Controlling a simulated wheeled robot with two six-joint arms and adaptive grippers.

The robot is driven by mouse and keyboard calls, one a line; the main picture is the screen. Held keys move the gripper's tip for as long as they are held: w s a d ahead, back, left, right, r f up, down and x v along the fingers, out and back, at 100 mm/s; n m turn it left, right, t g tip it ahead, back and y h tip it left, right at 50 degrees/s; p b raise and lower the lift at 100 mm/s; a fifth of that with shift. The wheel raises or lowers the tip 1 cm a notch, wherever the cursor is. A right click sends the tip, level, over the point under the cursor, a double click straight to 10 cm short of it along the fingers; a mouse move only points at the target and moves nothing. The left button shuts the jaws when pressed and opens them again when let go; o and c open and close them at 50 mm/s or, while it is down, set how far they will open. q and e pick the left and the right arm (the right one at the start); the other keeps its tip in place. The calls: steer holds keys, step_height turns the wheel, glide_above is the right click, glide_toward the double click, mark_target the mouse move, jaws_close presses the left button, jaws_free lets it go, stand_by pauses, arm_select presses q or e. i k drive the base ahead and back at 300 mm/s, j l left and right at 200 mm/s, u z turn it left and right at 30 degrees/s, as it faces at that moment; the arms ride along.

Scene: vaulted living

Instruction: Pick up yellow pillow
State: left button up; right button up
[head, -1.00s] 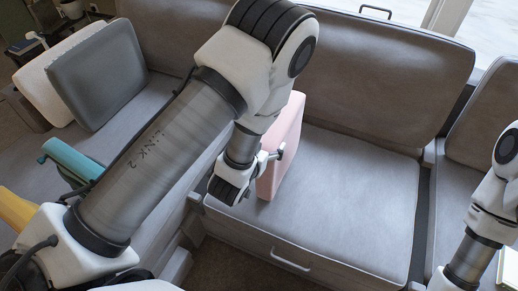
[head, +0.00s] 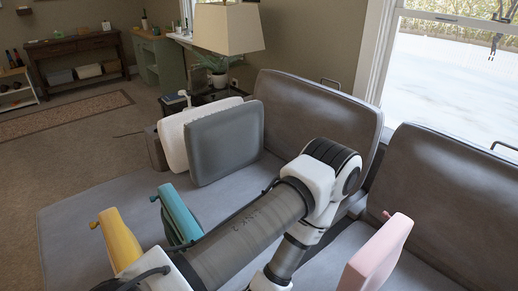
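The yellow pillow (head: 120,243) stands upright at the lower left, on or beside the front of the grey sofa seat. It is thin and seen nearly edge-on, with a small yellow knob at its upper left. Its lower part is hidden behind my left arm. A similar teal pillow (head: 179,213) stands just right of it. My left arm crosses the lower middle of the view, and its end runs out at the bottom edge, so its gripper is not visible. My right arm and gripper are out of view.
A pink pillow (head: 376,255) stands at the lower right on the sofa. Grey (head: 226,140) and white (head: 176,135) pillows lean at the sofa's far end. The seat (head: 85,205) left of the yellow pillow is bare. Open carpet (head: 90,150) lies beyond it.

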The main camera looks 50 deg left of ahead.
mark_target(123, 248)
steer(key=u, duration=2.7)
